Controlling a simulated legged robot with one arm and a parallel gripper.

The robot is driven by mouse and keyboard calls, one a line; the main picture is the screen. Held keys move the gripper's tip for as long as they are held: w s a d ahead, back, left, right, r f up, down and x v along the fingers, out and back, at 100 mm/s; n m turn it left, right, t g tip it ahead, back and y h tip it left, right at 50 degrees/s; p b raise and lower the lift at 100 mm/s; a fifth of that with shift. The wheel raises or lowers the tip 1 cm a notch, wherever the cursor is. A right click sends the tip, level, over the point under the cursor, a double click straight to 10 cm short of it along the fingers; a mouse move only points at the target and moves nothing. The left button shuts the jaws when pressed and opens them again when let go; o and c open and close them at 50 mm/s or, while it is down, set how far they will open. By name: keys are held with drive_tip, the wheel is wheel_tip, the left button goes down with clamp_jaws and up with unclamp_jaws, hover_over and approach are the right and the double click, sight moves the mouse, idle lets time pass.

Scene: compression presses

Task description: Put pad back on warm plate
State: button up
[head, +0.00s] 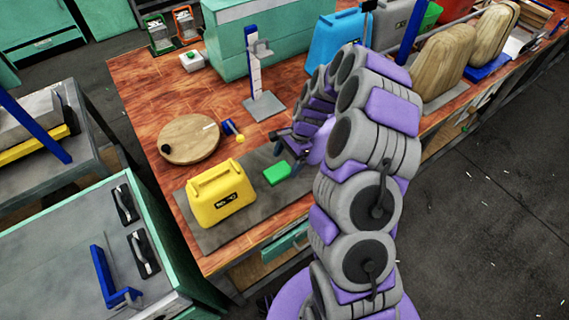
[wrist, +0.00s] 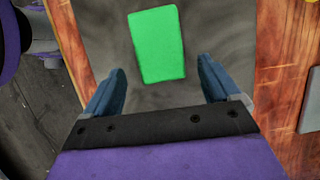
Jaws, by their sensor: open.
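A bright green rectangular block, which looks like the pad (head: 277,173), lies on a dark grey mat (head: 240,222) on the wooden bench. It also shows in the wrist view (wrist: 157,45), slightly tilted and beyond the fingertips. My gripper (head: 284,158) is open and empty, close to the green block on its far right side in the head view. In the wrist view its two blue fingers (wrist: 162,62) stand apart, with the block ahead between their lines and not held. I cannot tell which surface is the warm plate.
A yellow weight-like block (head: 220,196) stands on the mat left of the green block. A round wooden disc (head: 188,139), a small blue-and-yellow item (head: 234,131) and a blue post on a grey base (head: 263,105) stand behind. Large wooden blocks (head: 440,60) are at right.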

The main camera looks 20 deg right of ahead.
drive_tip(key=d+p+v, duration=0.1)
drive_tip(key=p+v, duration=0.1)
drive_tip(key=v, duration=0.7)
drive_tip(key=s+a+r+n, duration=0.7)
drive_tip(key=s+a+r, duration=0.1)
drive_tip(key=s+r, duration=0.35)
drive_tip(key=s+r+n+h, duration=0.2)
drive_tip(key=s+r+n, duration=0.1)
drive_tip(key=s, duration=0.9)
drive_tip(key=s+d+r+n+g+h, duration=0.1)
drive_tip(key=s+r+n+h, duration=0.1)
drive_tip(key=s, duration=1)
drive_tip(key=shift+d+r+n, duration=0.15)
drive_tip(key=shift+r+n, duration=0.3)
drive_tip(key=shift+n, duration=0.75)
